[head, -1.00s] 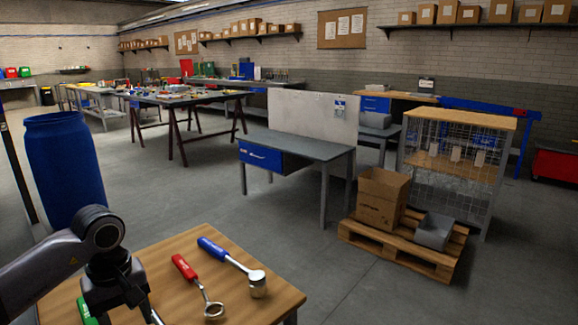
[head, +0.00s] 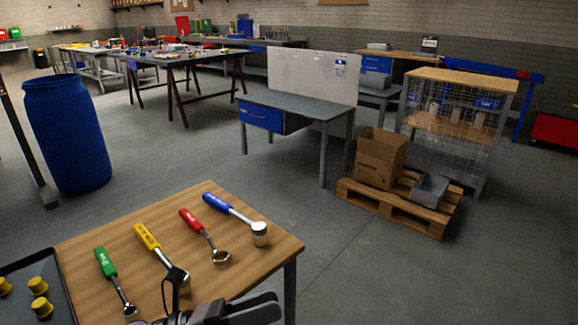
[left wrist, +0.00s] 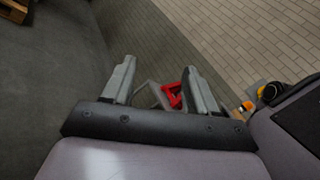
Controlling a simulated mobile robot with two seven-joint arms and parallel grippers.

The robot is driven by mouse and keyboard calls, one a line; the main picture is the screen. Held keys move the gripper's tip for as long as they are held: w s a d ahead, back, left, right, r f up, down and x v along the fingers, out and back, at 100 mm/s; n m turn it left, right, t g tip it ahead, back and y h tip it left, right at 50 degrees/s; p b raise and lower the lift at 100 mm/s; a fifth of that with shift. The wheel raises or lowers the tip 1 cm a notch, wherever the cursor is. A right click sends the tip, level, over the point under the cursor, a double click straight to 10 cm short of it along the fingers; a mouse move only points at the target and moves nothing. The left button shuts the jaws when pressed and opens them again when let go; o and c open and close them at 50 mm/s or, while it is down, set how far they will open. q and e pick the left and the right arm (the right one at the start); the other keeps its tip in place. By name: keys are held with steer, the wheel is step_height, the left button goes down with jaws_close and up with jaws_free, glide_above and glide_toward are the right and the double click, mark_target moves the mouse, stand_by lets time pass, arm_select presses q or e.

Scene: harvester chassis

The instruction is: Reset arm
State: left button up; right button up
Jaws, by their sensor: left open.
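My left gripper (head: 272,306) shows at the bottom edge of the head view, at the near side of the wooden table (head: 270,250). Its two fingers point right. In the left wrist view the fingers of my left gripper (left wrist: 160,66) are apart, with nothing between them. Most of the left arm is out of the head view. My right gripper is in neither view.
On the table lie tools with green (head: 105,263), yellow (head: 147,236), red (head: 190,221) and blue (head: 217,202) handles. A dark tray (head: 22,270) holds yellow pieces. A blue barrel (head: 66,135) and a pallet (head: 400,211) stand beyond, with clear floor between.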

arm_select(q)
steer(key=a+f+n+t+y, duration=0.4)
steer(key=a+n+t+y, duration=0.15)
steer(key=n, duration=0.75)
steer(key=a+f+n+t+y, duration=0.35)
steer(key=n+t+y, duration=0.2)
steer(key=n, duration=0.65)
steer(key=s+a+f+n+g+y, duration=0.3)
steer(key=s+f+n, duration=0.3)
steer(key=f+n, duration=0.1)
steer(key=s+a+f+n+g+y+p, duration=0.1)
steer(key=s+a+f+n+g+y, duration=0.1)
steer(key=s+a+f+n, duration=0.2)
step_height(320, 180, down, 3)
steer(key=s+n, duration=0.1)
steer(key=n, duration=0.3)
steer(key=shift+s+f+g+y, duration=0.2)
steer(key=shift+s+g+y, duration=0.15)
steer(key=shift+g+y, duration=0.05)
